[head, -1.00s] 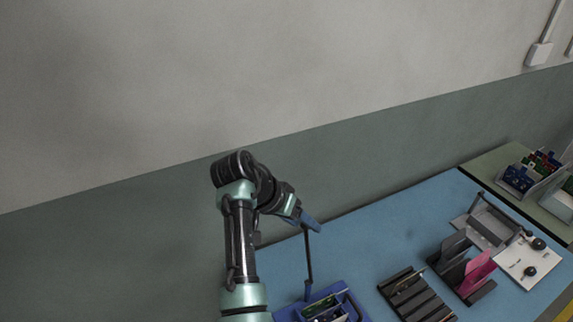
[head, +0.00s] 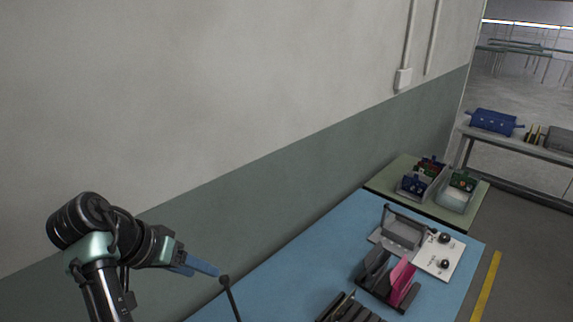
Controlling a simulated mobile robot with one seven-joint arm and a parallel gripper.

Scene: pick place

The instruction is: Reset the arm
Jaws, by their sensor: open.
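My gripper (head: 200,266) is at the lower left of the head view, at the end of my raised, bent arm. Its blue fingers point right and slightly down. It is open, and nothing shows between its fingers. It is above the near left part of the blue table (head: 300,262), close to the top of a thin dark post (head: 230,296). The table's near end is cut off by the frame.
A dark rack (head: 348,309), a holder with a pink plate (head: 401,281), a grey tray (head: 401,234) and a white board with black knobs (head: 440,255) stand on the table. Bins (head: 456,196) stand on a green table behind. A wall (head: 300,190) runs along the left.

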